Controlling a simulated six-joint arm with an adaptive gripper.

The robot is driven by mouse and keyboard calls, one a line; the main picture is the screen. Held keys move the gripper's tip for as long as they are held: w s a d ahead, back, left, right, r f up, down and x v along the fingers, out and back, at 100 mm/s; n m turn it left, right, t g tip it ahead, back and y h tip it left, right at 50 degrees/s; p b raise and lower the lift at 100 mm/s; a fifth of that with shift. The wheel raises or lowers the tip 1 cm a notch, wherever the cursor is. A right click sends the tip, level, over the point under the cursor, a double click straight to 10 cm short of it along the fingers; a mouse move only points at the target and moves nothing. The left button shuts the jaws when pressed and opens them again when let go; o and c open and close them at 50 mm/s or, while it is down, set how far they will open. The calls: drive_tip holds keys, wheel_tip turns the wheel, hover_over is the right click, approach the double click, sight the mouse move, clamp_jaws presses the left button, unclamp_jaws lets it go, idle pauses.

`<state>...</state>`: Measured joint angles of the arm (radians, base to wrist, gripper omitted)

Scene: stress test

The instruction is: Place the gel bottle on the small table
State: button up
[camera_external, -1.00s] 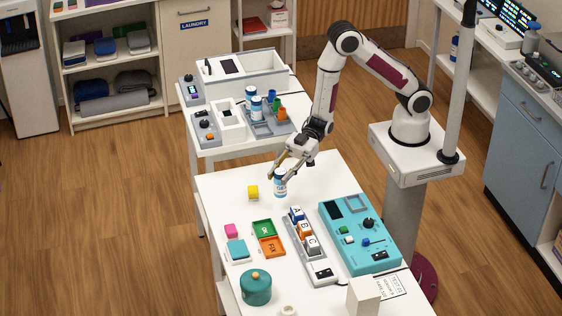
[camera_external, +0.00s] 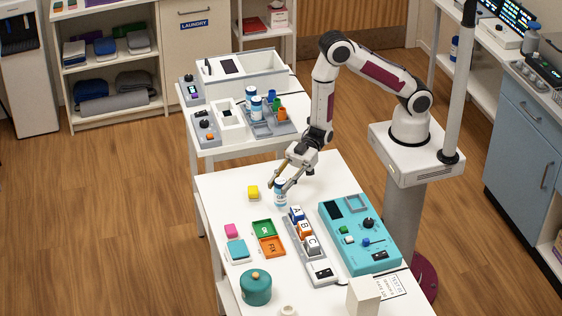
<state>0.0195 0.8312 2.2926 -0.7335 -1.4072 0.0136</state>
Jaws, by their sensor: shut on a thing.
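A small white bottle with a blue label (camera_external: 280,198), which I take to be the gel bottle, is upright over the white front table (camera_external: 222,194), left of the lettered blocks. My gripper (camera_external: 279,184) points down and is shut on the upper part of this bottle, with its fingers covering part of the top. I cannot tell whether the bottle's base touches the table surface. Behind is a second, smaller-looking white table (camera_external: 207,151). Two similar blue-and-white bottles (camera_external: 256,108) stand on it.
Green and orange trays (camera_external: 268,244) and a teal pot (camera_external: 256,288) lie nearer. The far left table corner is clear.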

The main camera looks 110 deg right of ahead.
drive_tip(key=shift+f, duration=1.35)
drive_tip(key=shift+f, duration=0.15)
drive_tip(key=shift+c, duration=0.2)
drive_tip(key=o, duration=1.2)
drive_tip(key=shift+v, duration=6.05)
drive_tip(key=shift+w, duration=0.15)
